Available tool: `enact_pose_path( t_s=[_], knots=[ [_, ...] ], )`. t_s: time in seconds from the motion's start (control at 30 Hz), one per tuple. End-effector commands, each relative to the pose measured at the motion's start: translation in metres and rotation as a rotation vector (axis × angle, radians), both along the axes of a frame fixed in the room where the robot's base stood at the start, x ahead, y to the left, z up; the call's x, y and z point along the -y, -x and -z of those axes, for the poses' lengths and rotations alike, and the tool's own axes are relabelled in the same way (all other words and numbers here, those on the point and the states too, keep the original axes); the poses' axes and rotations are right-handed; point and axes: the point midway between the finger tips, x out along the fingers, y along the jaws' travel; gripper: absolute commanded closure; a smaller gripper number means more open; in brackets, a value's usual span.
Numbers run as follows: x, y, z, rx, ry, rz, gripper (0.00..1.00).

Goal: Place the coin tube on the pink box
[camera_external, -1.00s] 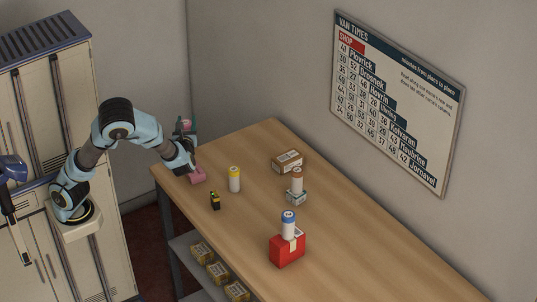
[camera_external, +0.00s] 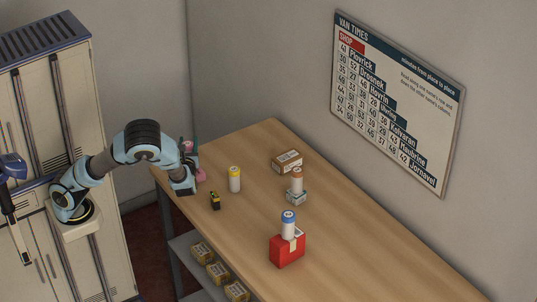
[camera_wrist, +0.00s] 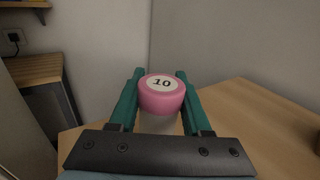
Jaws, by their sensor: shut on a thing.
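My gripper (camera_wrist: 160,100) is shut on a coin tube with a pink lid (camera_wrist: 161,92) marked 10. In the wrist view its pale lower body is mostly hidden below the lid. In the external view my gripper (camera_external: 191,153) and the tube's pink top (camera_external: 187,146) are at the counter's far left end. The pink box (camera_external: 200,175) is just below them, partly hidden by my wrist. The tube looks upright above the box. I cannot tell whether its base touches the box.
On the wooden counter (camera_external: 350,245), a yellow-lidded tube (camera_external: 235,181) and a small black-and-yellow object (camera_external: 214,201) stand nearby. A blue-lidded tube (camera_external: 288,228) is on a red box (camera_external: 285,252). A brown carton (camera_external: 287,161) is behind.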

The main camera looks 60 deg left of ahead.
Motion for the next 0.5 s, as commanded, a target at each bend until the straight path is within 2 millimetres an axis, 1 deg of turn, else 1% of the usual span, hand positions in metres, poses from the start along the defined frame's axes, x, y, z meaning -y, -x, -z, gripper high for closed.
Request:
enact_pose_path(
  t_s=[0.03,0.07,0.3,0.5],
  knots=[
    [0.0001,-0.0001,0.0022,0.0,-0.001,0.0,1.0],
    [0.0001,0.0,0.002,-0.001,-0.001,0.0,0.5],
    [0.0001,0.0,0.0015,-0.001,-0.001,0.0,0.23],
    [0.0001,0.0,0.0014,-0.001,-0.001,0.0,0.22]
  ],
)
